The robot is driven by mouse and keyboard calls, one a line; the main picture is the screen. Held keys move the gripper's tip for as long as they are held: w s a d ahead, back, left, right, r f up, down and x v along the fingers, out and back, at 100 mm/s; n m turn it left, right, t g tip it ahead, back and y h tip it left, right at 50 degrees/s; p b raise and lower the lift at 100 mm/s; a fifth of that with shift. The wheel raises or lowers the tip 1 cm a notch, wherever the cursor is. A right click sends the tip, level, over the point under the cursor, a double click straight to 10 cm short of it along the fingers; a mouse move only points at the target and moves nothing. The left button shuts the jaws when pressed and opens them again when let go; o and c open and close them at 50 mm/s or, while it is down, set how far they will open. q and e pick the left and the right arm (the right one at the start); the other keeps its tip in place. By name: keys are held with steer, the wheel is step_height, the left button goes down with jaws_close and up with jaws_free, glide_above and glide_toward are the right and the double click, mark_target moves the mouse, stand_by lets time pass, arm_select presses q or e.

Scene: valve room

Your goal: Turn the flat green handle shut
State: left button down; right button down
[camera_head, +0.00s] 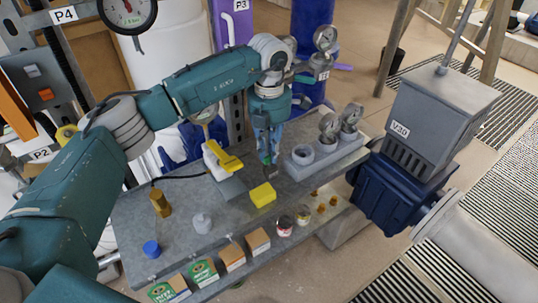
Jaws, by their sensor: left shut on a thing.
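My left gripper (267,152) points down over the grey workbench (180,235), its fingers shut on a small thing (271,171). That thing looks dark, with a little green at its top, and is too small to make out; I cannot tell whether it touches the bench. A small green piece (303,78), perhaps the flat green handle, shows beside my left wrist, near a gauge on the blue column; it is partly hidden and its turn angle is unclear. My right gripper is not in view.
A yellow-handled fitting (222,157) stands left of the gripper, and a yellow block (263,195) lies just in front. A grey holder (304,154) with gauges stands to the right. The grey V30 actuator (430,115) stands beyond the bench's right end.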

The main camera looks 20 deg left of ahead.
arm_select(q)
steer(key=shift+w+m+b, duration=0.1)
steer(key=shift+m+b, duration=0.25)
steer(key=shift+m, duration=0.45)
steer(key=shift+r, duration=0.1)
steer(key=c, duration=1.7)
jaws_free()
steer(key=shift+o, duration=0.2)
step_height(320, 180, up, 12)
